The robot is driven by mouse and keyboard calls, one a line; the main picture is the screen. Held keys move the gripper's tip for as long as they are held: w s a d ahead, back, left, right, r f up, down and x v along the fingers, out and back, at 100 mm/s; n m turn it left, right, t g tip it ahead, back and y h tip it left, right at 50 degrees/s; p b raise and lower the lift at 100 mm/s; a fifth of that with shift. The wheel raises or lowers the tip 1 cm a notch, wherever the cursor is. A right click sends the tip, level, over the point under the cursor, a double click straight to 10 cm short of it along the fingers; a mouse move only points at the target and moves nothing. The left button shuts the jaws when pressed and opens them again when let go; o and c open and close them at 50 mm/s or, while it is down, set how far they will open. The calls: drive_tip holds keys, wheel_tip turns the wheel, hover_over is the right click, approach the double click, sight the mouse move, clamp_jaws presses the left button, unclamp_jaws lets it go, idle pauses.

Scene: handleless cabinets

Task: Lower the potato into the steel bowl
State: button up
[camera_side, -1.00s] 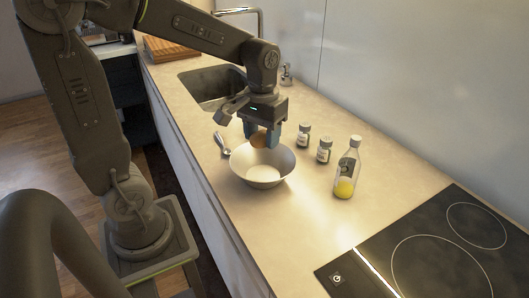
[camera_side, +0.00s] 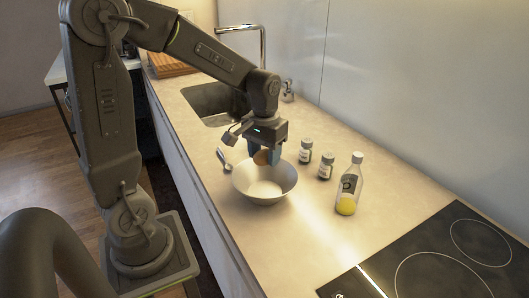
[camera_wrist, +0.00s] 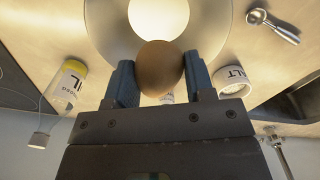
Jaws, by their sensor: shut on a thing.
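The steel bowl (camera_side: 264,191) stands upright on the counter, wide and pale inside. My gripper (camera_side: 265,157) is shut on the brown potato (camera_side: 261,157) and holds it low at the bowl's far rim. In the wrist view the potato (camera_wrist: 160,67) sits between the two blue fingers of my gripper (camera_wrist: 160,80), overlapping the bowl's inside. The bowl (camera_wrist: 112,25) fills the upper middle there. How far the potato is above the bowl's bottom is hard to tell.
The sink (camera_side: 212,103) is behind, the black hob (camera_side: 440,262) in front.

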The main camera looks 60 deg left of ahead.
idle(0.3)
hover_over(265, 191)
drive_tip(key=shift+f, duration=2.45)
drive_tip(key=shift+f, duration=2.5)
idle(0.4)
drive_tip(key=o, duration=1)
wheel_tip(265, 191, up, 14)
drive_tip(key=shift+s+f, duration=0.1)
drive_tip(key=s+d+r+m+t, duration=0.1)
drive_tip(key=s+d+t, duration=0.1)
drive_tip(key=s+d, duration=0.1)
drive_tip(key=s+d+r+m+t, duration=0.1)
drive_tip(key=s+d+r+m, duration=0.1)
drive_tip(key=s, duration=0.3)
drive_tip(key=s+d+r+m+t, duration=0.2)
drive_tip(key=s+d, duration=0.1)
drive_tip(key=d, duration=0.1)
drive_tip(key=shift+s+d+r+t, duration=0.1)
drive_tip(key=shift+s+d+t, duration=0.2)
drive_tip(key=shift+s+d, duration=0.1)
